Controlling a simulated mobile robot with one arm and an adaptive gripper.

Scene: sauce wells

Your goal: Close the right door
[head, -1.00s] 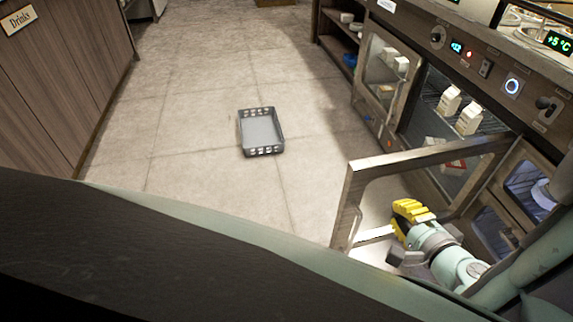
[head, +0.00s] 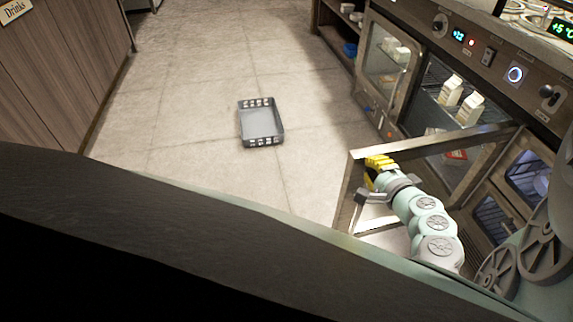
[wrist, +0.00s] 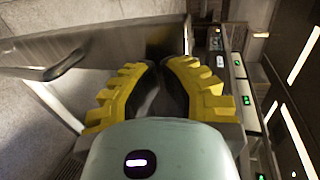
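The right door (head: 437,142) is a metal-framed glass door of the low chilled cabinet. It stands wide open, jutting out into the aisle. My gripper (head: 376,163), with yellow ribbed fingers, is at the door's free end, near its top corner. In the wrist view, the fingertips of my gripper (wrist: 160,64) are close together with nothing visible between them. The door's metal frame (wrist: 110,50) runs just ahead of the fingertips, with a dark handle-like bar (wrist: 52,70) at the left. I cannot tell whether the fingers touch the door.
Milk cartons (head: 461,102) stand on a rack inside the open cabinet. Another glass door (head: 384,65) is to the left of the opening. A control panel (head: 487,60) runs above. A grey crate (head: 262,126) lies on the floor, with clear floor around it. A wooden counter (head: 55,80) is at left.

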